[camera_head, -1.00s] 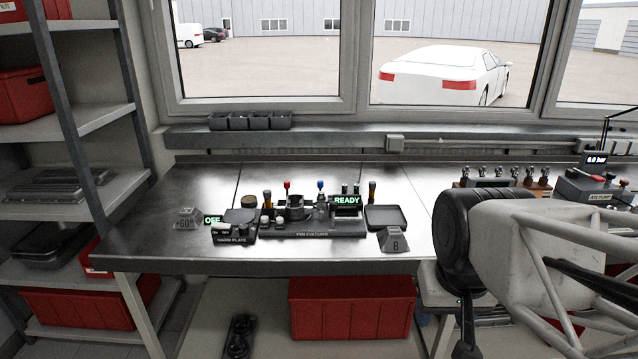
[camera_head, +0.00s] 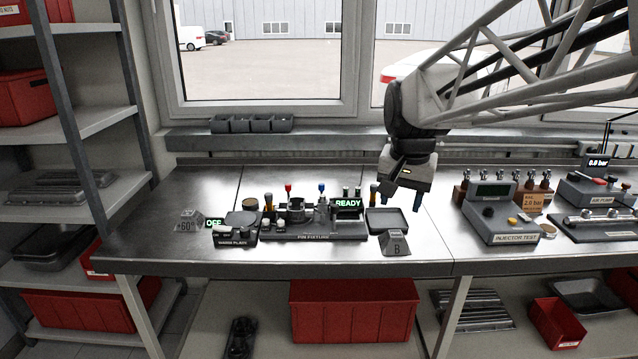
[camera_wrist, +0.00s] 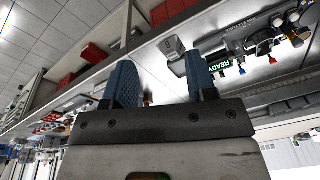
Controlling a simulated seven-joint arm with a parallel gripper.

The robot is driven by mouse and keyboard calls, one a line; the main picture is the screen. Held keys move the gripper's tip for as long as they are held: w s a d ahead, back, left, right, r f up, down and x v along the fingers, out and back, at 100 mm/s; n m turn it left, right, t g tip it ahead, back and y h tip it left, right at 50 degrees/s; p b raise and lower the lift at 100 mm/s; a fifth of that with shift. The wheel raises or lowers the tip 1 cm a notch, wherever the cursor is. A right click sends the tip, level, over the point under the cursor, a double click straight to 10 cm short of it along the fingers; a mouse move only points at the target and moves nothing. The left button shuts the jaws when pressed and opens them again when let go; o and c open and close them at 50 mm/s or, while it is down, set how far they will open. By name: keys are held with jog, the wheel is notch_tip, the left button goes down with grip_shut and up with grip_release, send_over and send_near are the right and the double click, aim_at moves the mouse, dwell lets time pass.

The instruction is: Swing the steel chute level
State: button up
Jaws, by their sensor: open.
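The pin fixture (camera_head: 313,236) stands on the steel bench, with a red-topped and a blue-topped part, a round grey holder and a green READY display (camera_head: 347,203). I cannot clearly pick out a steel chute on it; the parts there are small. My gripper (camera_head: 404,198) is open and empty, with two blue fingers, above the bench to the right of the fixture and a dark tray (camera_head: 386,219). In the wrist view its fingers (camera_wrist: 161,84) are apart with nothing between them, and the READY display (camera_wrist: 212,57) shows beyond the right finger.
A grey block marked B (camera_head: 395,243) stands in front of the tray. The warm plate (camera_head: 234,234), its display reading OFF, is left of the fixture. An injector test unit (camera_head: 503,212) and air pump stand to the right. Bare bench lies below my gripper.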

jog(key=w+a+m, duration=0.2)
jog(key=w+a, duration=0.1)
jog(key=w, duration=1.3)
jog(key=w+a+f+m, duration=0.2)
jog(key=w+f, duration=0.3)
jog(key=w, duration=0.6)
jog(key=w+a+f+m+g, duration=0.1)
jog(key=w+a+f, duration=0.4)
jog(key=w, duration=0.7)
jog(key=w+a+f+m, duration=0.4)
jog(key=w, duration=0.8)
jog(key=shift+a+f+g, duration=0.2)
jog(key=shift+f+g, duration=0.2)
jog(key=shift+w+f, duration=0.1)
jog(key=shift+f, duration=0.05)
jog(key=shift+f, duration=3.9)
